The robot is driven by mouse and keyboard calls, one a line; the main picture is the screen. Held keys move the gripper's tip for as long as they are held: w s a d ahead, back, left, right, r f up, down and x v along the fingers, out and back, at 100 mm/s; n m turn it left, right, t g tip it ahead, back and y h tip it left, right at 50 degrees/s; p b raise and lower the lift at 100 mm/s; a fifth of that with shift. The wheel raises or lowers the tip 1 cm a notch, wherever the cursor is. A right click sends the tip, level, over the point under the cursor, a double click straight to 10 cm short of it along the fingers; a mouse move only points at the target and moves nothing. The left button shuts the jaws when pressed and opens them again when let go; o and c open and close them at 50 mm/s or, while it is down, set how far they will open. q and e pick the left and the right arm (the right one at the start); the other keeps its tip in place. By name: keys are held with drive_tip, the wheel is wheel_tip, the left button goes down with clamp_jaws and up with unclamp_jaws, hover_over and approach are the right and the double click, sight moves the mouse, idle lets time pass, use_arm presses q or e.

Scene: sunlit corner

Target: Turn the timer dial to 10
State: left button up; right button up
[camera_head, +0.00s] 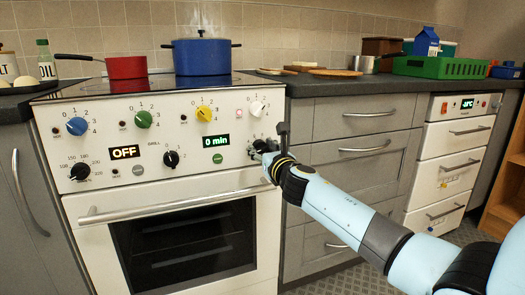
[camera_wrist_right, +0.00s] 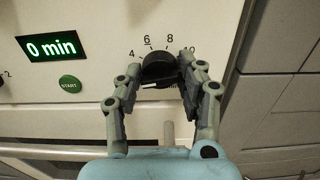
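The timer dial (camera_wrist_right: 158,68) is a round black knob on the white oven panel, with 4, 6, 8 and 10 printed around its top. A pale mark shows at its lower left. The timer display (camera_wrist_right: 52,47) reads 0 min, also in the head view (camera_head: 216,141). My right gripper (camera_wrist_right: 160,74) has one finger on each side of the dial. The fingers are spread a little wider than the knob; whether either touches it is hard to tell. In the head view my right gripper (camera_head: 264,150) mostly hides the dial. My left gripper is not in view.
A green START button (camera_wrist_right: 70,83) sits left of the dial. Other knobs, such as the yellow one (camera_head: 204,113) and the white one (camera_head: 256,108), are close above. The oven handle (camera_head: 175,207) runs below. Red (camera_head: 126,68) and blue (camera_head: 202,56) pots stand on the hob.

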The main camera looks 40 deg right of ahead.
drive_tip(key=c, duration=0.6)
